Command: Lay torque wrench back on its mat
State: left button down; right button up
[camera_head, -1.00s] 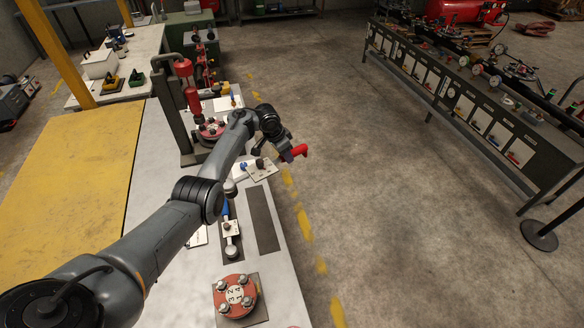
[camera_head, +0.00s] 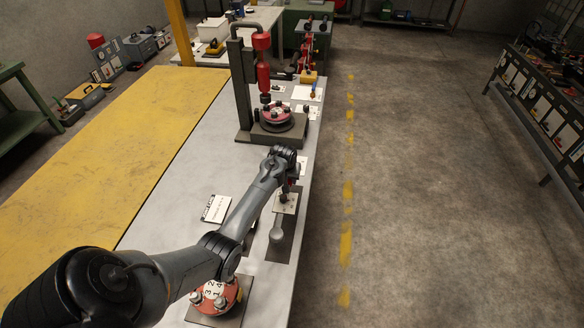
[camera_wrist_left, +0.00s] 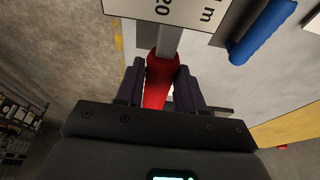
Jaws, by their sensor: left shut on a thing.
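My left gripper (camera_head: 288,192) is shut on the red handle (camera_wrist_left: 161,80) of a torque wrench. The wrench's pale number plate (camera_head: 285,204) and grey round head (camera_head: 277,235) reach toward the camera over the dark mat (camera_head: 285,250) at the bench's right side. I cannot tell whether the wrench touches the mat. In the left wrist view the red handle lies between both fingers, with the plate above it. A blue handle (camera_wrist_left: 262,30) of another wrench shows to the right there; in the head view my arm hides that wrench. My right gripper is not in view.
A red bolted flange (camera_head: 222,296) sits on a dark plate near my arm. A red press (camera_head: 262,70) stands over another red flange (camera_head: 276,117) farther back. A white card (camera_head: 215,208) lies left of my forearm. The bench edge drops to open floor on the right.

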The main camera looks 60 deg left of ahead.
pick_arm(q)
jog(key=shift+s+d+f+b, duration=0.1)
jog(key=shift+d+f+b, duration=0.1)
jog(key=shift+f, duration=0.25)
jog(key=shift+s+d+f+b, duration=0.1)
jog(key=shift+d+f+b, duration=0.1)
jog(key=shift+f, duration=0.25)
jog(key=shift+w+f+b, duration=0.1)
jog(key=shift+f+b, duration=0.35)
jog(key=shift+f, duration=0.05)
notch_tip(320, 180, down, 5)
jog(key=b, duration=0.5)
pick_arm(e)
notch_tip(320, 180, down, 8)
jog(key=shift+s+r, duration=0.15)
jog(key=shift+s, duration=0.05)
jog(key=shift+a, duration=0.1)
pick_arm(q)
jog(key=shift+f+b, duration=0.35)
jog(key=shift+f, duration=0.25)
